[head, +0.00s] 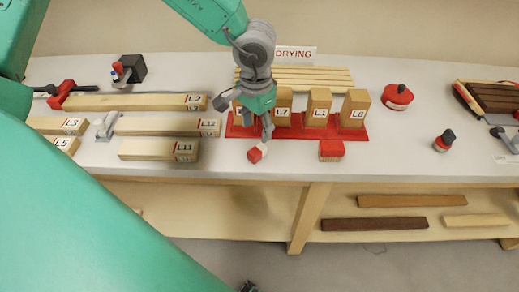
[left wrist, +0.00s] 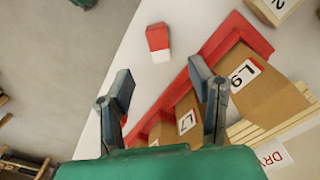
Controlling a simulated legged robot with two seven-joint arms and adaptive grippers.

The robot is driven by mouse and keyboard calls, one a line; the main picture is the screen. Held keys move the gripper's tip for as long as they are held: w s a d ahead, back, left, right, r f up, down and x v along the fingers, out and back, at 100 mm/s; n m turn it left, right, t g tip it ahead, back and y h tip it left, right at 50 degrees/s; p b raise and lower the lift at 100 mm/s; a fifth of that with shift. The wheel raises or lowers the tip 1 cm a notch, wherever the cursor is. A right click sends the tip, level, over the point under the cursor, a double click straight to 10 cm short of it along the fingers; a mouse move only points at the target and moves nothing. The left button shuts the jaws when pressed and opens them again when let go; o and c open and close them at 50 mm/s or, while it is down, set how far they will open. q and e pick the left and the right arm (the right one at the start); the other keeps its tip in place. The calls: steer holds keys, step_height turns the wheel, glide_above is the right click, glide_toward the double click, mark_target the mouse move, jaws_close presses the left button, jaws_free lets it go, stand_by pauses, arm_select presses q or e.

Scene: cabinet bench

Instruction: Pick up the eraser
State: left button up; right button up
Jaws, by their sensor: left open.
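The eraser (head: 257,152), a small red and white block, lies on the bench near its front edge, in front of the red rack. In the left wrist view the eraser (left wrist: 158,42) lies on the white top, beyond the fingertips. My left gripper (head: 245,117) hangs above the bench by the left end of the rack, close behind the eraser in the picture. In the left wrist view my left gripper (left wrist: 161,85) has its fingers apart, with nothing held between them. My right gripper is not seen.
Several upright wooden blocks (head: 318,105) stand in the red rack (head: 353,132), next to my left gripper. A red-topped box (head: 332,150) sits right of the eraser. Labelled boards (head: 158,150) lie to the left.

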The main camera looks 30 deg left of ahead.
mark_target(257, 149)
arm_select(q)
steer(key=f, duration=0.4)
steer(key=shift+w+f, duration=0.3)
steer(key=f, duration=0.4)
steer(key=shift+s+f+b, duration=0.15)
steer(key=shift+s+b, duration=0.05)
steer(key=shift+b, duration=0.15)
steer(key=shift+w+f, duration=0.1)
steer(key=shift+f, duration=0.3)
jaws_close()
